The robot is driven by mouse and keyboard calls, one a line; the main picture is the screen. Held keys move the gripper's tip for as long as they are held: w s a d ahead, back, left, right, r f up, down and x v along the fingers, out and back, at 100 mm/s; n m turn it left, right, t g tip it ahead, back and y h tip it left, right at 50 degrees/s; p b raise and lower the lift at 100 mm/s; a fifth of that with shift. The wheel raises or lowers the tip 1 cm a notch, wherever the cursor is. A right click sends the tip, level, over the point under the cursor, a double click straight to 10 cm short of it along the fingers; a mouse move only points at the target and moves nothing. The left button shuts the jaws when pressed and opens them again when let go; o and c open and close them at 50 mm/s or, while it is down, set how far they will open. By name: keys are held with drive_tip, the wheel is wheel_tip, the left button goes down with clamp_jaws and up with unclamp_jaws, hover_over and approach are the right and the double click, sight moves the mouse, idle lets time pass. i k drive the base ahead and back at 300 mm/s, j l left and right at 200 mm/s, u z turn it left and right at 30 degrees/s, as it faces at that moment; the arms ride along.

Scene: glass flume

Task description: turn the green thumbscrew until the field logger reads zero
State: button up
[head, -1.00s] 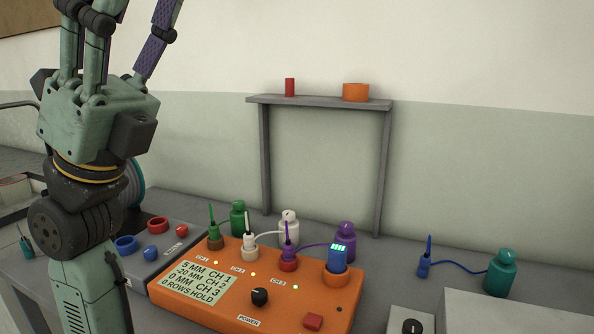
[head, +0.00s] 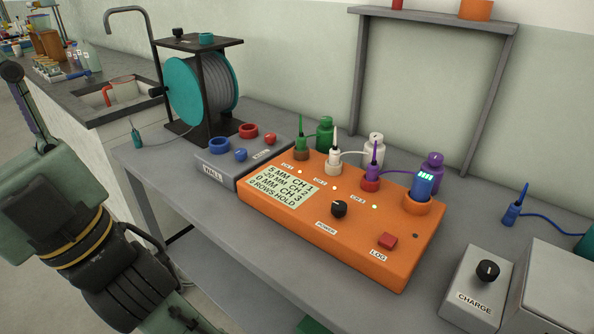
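The field logger (head: 290,226) is an orange box on the bench. Its pale screen (head: 281,187) shows 5 MM on CH 1, a less clear CH 2 line, 0 MM on CH 3 and 0 ROWS HOLD. Behind its left end stands a green bottle-shaped piece (head: 325,133) with a knob-like top, which looks like the green thumbscrew. A green-tipped plug (head: 301,143) stands in the CH 1 socket before it. My gripper is at the left edge, well away from the logger and touching nothing I can see. One finger (head: 27,103) shows; the rest is cut off.
White (head: 373,146) and purple (head: 431,168) pieces stand behind the logger, their plugs in front. A grey WALL box (head: 220,172) adjoins its left end. A teal hose reel (head: 190,92) stands further left. A CHARGE box (head: 475,288) is at right. A shelf frame (head: 357,80) rises behind.

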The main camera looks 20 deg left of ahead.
sight(325, 121)
drive_tip(key=j+z, duration=0.45)
drive_tip(key=k+j+z, duration=0.15)
drive_tip(key=z, duration=0.3)
drive_tip(key=k+j+z, duration=0.1)
drive_tip(key=j, duration=0.25)
drive_tip(key=k+j+z, duration=0.1)
drive_tip(key=k+j, duration=0.15)
drive_tip(key=k+j+z, duration=0.1)
drive_tip(key=j, duration=0.3)
drive_tip(key=k+j, duration=0.5)
drive_tip(key=j, duration=0.25)
drive_tip(key=i, duration=1.45)
